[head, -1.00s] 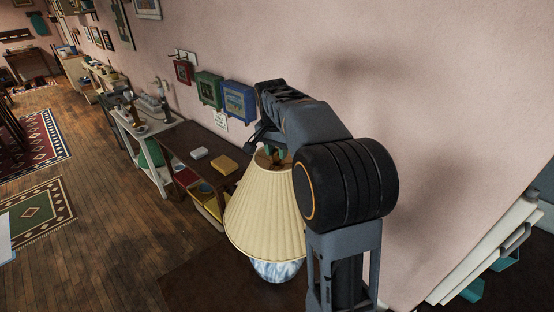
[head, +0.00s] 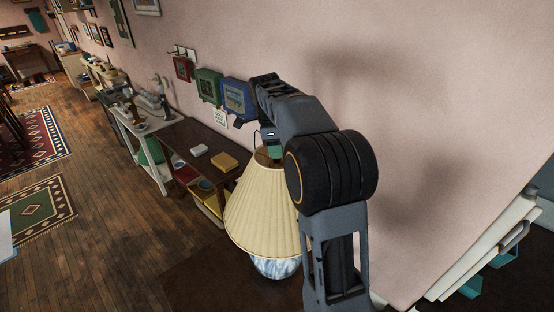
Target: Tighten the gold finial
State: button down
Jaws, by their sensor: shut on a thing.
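The lamp has a pleated cream shade (head: 262,212) and a blue-and-white rounded base (head: 275,266). It stands upright on a dark brown surface. My gripper (head: 272,153) points down at the top opening of the shade, with its greenish fingertips right over the lamp's centre. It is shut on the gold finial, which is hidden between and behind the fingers. A thin wire loop of the lamp shows just left of the fingers. My arm covers the right edge of the shade.
The pink wall stands close behind the lamp. To the left, a dark brown table (head: 183,139) holds a white block (head: 198,150) and a yellow block (head: 224,161). Small framed boxes, one blue (head: 238,97), hang behind. Wooden floor lies open at left.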

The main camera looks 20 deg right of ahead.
jog(key=c, duration=0.9)
grip_release()
jog(key=shift+s, duration=0.1)
jog(key=shift+n, duration=0.3)
